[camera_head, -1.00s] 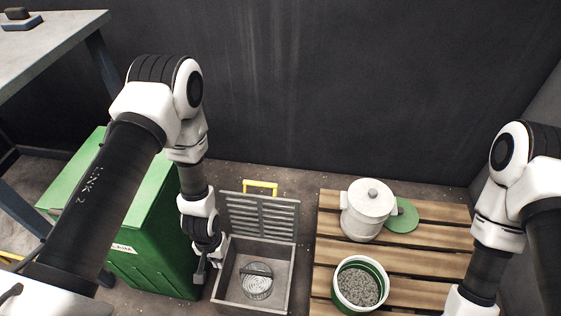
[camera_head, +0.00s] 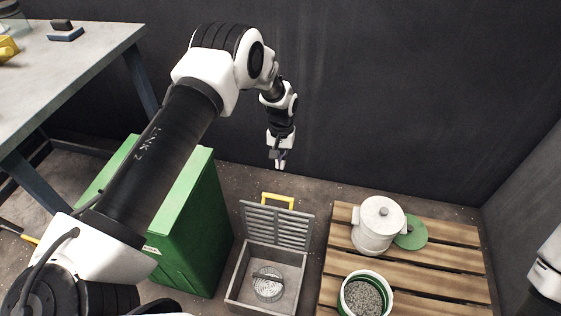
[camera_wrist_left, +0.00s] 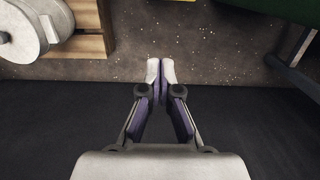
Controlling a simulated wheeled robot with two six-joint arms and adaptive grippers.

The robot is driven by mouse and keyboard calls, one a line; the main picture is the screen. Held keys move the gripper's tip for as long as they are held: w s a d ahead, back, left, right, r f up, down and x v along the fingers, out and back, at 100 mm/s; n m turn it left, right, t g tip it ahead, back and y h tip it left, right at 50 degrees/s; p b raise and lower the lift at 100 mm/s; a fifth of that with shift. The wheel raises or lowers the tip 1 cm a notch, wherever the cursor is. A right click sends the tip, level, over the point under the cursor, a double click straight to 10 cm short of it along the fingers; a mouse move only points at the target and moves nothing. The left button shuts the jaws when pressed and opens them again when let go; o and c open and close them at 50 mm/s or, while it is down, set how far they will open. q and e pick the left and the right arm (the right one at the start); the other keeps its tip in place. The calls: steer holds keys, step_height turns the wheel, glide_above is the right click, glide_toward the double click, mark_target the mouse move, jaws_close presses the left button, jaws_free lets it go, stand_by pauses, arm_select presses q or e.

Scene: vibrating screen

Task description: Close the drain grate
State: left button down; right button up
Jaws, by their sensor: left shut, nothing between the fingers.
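The drain grate (camera_head: 276,226) is a grey slatted panel with a yellow handle (camera_head: 278,200) on its top edge. It stands raised at the back edge of the grey drain box (camera_head: 235,283), so the box is open. A round strainer (camera_head: 267,284) lies on the box floor. My left gripper (camera_head: 280,164) is shut and empty, pointing down in the air above and behind the handle, near the dark wall. Its closed fingertips (camera_wrist_left: 161,70) show in the left wrist view, where the grate is not visible. My right gripper is out of view.
A green bin (camera_head: 190,230) stands left of the drain. A wooden pallet (camera_head: 440,257) on the right bears a white lidded pot (camera_head: 377,232), a green disc (camera_head: 412,233) and a bucket of gravel (camera_head: 364,298). A workbench (camera_head: 80,62) is at the left.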

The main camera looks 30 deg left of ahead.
arm_select(q)
steer(key=s+d+f+b, duration=0.1)
steer(key=s+f, duration=0.3)
steer(key=f, duration=0.3)
steer(key=shift+s, duration=0.15)
steer(key=shift+d, duration=0.1)
